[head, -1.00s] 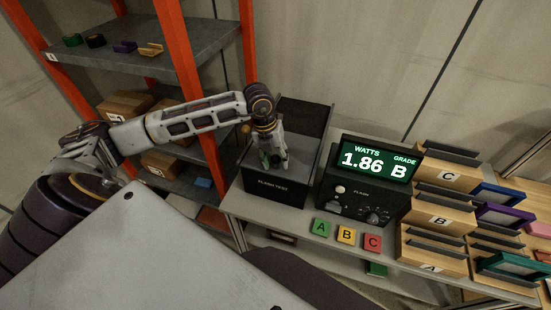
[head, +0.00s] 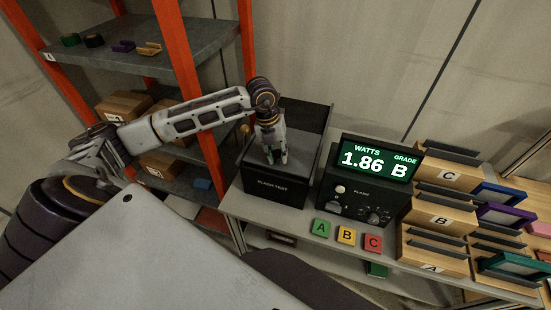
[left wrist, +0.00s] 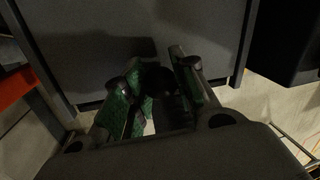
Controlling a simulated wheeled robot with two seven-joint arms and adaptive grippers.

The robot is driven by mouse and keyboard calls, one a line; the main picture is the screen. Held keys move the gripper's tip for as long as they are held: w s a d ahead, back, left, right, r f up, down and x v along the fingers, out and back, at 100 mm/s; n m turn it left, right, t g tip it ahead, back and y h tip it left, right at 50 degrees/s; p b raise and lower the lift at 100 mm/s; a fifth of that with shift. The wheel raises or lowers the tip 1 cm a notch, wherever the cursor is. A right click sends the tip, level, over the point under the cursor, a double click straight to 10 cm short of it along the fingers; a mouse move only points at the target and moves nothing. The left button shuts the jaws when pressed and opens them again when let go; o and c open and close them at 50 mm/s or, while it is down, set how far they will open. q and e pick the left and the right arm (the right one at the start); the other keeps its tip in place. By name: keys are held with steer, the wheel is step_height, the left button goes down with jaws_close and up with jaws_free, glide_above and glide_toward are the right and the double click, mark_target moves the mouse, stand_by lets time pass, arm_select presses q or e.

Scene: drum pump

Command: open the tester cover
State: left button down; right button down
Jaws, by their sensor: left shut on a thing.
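The tester is a dark box (head: 272,187) marked FLASH TEST, on the bench left of the display unit. A grey panel (head: 300,146), apparently its cover, lies across its top toward the front, with a black part (head: 303,115) behind. My left gripper (head: 275,158) points down at this panel. In the left wrist view the grey panel (left wrist: 130,25) fills the upper middle, and the green-padded fingers of my left gripper (left wrist: 158,82) are shut around a small dark part (left wrist: 163,88), probably the cover's handle, mostly hidden. My right gripper is not in view.
The display unit (head: 365,185) reads 1.86 B, close right of the tester. Green, yellow and red tiles (head: 346,236) lettered A, B, C lie before it. Wooden racks (head: 440,215) stand at right. An orange-posted shelf (head: 180,60) stands close behind my left arm.

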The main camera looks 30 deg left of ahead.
arm_select(q)
steer(key=b, duration=0.3)
glide_toward(291, 134)
steer(key=f, duration=0.1)
steer(key=s+d+f, duration=0.1)
steer(key=f, duration=0.3)
steer(key=shift+s+d+f, duration=0.25)
steer(key=shift+s+d, duration=0.1)
steer(key=shift+d, duration=0.05)
steer(key=shift+w+a, duration=0.15)
steer(key=shift+w, duration=0.35)
steer(key=shift+w+a, duration=0.15)
steer(key=shift+w, duration=0.35)
steer(key=c, duration=1.2)
jaws_free()
steer(key=shift+o, duration=0.5)
step_height(291, 134, up, 7)
steer(key=a, duration=0.1)
steer(key=shift+s, duration=0.3)
steer(key=shift+a+r, duration=0.1)
